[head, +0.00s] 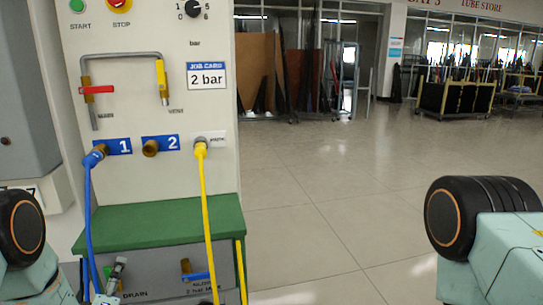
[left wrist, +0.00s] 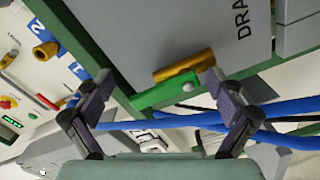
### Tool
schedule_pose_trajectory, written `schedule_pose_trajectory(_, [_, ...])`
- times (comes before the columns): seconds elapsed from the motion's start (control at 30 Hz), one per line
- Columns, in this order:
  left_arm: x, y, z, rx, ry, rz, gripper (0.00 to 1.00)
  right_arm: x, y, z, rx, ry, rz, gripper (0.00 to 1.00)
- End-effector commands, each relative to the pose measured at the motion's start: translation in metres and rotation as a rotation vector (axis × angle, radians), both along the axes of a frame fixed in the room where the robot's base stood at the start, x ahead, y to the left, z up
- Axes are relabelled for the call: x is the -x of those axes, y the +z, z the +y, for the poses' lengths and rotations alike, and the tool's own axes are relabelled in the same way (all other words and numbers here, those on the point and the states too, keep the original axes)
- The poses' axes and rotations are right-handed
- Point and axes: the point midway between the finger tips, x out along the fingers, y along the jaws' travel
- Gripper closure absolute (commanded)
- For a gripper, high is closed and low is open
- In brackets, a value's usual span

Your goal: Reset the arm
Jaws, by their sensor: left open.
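My left gripper (left wrist: 160,80) is open in the left wrist view, its two dark fingers spread apart. Between and beyond the fingertips are a brass valve body (left wrist: 185,66) and a green handle (left wrist: 165,92), beside lettering that starts "DRA". I see nothing gripped; whether a finger touches the handle I cannot tell.
The panel (head: 225,165) carries a red-handled valve (head: 97,89), a yellow-handled valve (head: 160,75) and a brass port (head: 150,147). A blue hose (head: 88,205) and a yellow hose (head: 206,220) hang past the green ledge (head: 165,225). A blue handle (head: 196,276) is below. Floor is clear to the right.

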Motion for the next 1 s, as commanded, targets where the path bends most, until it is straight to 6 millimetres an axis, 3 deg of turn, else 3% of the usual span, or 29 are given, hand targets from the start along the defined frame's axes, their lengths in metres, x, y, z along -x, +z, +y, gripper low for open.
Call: schedule_pose_trajectory(1.0, [-0.003,-0.017,-0.015,-0.822,-0.001,0.197,0.06,0.000,0.003,0.000,0.000,0.000,0.000,0.60])
